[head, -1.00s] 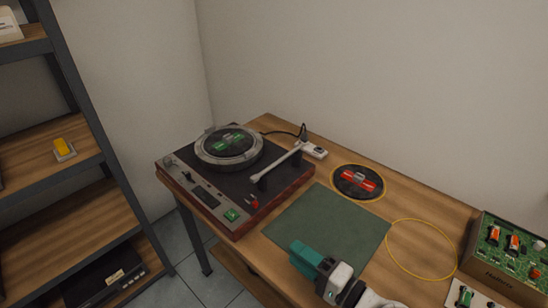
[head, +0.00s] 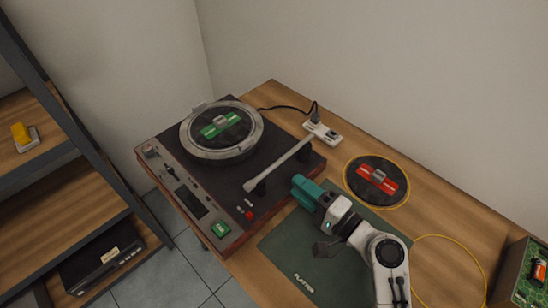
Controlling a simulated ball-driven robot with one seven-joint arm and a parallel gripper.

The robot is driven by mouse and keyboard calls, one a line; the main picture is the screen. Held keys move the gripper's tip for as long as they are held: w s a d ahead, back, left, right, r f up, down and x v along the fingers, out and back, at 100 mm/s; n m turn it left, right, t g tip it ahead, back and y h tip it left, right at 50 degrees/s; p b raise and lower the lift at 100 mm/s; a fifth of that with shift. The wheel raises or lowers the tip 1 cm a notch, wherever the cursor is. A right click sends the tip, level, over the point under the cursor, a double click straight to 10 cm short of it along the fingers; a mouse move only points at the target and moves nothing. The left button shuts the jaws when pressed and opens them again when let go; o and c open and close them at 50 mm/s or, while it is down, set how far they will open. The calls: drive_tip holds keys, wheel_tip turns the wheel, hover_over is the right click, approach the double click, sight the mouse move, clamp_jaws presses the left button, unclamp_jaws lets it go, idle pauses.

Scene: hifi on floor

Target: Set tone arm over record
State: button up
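The turntable (head: 178,207) sits on the left of the wooden bench. A black record with a green bar-shaped piece (head: 221,125) lies on its round platter, inside a grey ring (head: 186,137). The pale tone arm (head: 279,163) lies along the turntable's right side, beside the platter and not over the record. Its near end is by a dark post. My gripper (head: 299,186) has teal fingers and is just right of the tone arm's near end, over the green mat, apparently not touching it. Its fingertips are seen too edge-on to tell any gap.
A second black record with a red piece (head: 377,178) lies in a yellow ring on the bench. A green mat (head: 290,255) lies in front. A white power strip (head: 322,132) is behind the turntable. A box with a circuit board (head: 533,280) is far right. A shelf (head: 80,190) stands left.

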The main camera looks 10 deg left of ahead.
sight(275, 169)
drive_tip(key=p+x, duration=0.1)
drive_tip(key=x, duration=0.8)
drive_tip(key=shift+w+a, duration=0.2)
drive_tip(key=shift+a, duration=0.05)
drive_tip(key=shift+c, duration=0.3)
clamp_jaws()
